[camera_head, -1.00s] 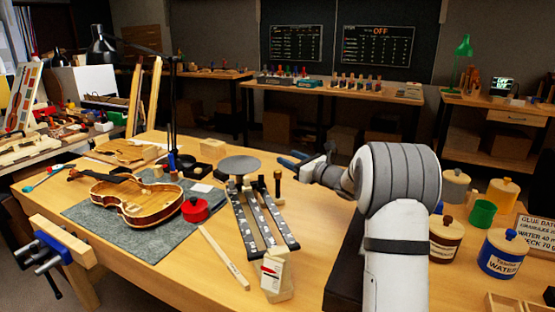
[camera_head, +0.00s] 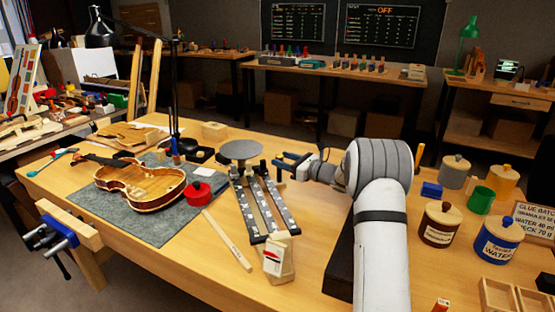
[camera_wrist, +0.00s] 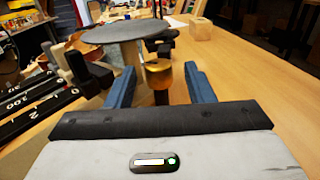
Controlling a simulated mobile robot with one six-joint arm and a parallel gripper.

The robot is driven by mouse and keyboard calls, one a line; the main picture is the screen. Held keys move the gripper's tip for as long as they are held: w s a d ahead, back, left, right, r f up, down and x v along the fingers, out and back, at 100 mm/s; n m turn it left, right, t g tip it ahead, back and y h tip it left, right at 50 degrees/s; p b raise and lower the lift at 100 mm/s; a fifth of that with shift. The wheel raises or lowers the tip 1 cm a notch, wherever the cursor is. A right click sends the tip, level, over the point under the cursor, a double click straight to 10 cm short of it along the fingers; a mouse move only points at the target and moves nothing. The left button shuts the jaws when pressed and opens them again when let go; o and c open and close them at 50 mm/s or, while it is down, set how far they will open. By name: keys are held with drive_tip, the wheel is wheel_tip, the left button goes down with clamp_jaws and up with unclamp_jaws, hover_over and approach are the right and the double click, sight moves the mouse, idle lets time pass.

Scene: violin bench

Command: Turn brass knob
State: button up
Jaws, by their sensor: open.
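A balance scale with a round grey pan (camera_head: 240,150) and several dark notched beams (camera_head: 265,205) stands on the workbench. In the wrist view, the brass knob (camera_wrist: 159,74) is a short upright cylinder with a darker top, beside the grey pan (camera_wrist: 115,32). My gripper (camera_head: 285,163) is at the right side of the scale. In the wrist view, the blue fingers of my gripper (camera_wrist: 162,86) are apart, one on each side of the knob. I see gaps between fingers and knob. In the head view I cannot make out the knob clearly near the fingers.
A violin (camera_head: 140,186) lies on a grey mat (camera_head: 140,227) to the left, near a red pot (camera_head: 198,193). A carton (camera_head: 279,257) stands in front of the scale. Lidded jars (camera_head: 498,240) stand at the right. A wooden block (camera_wrist: 201,28) stands beyond the scale.

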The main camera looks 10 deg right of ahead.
drive_tip(key=shift+x, duration=1.2)
drive_tip(key=shift+r, duration=0.1)
drive_tip(key=shift+c, duration=0.3)
drive_tip(key=c, duration=0.9)
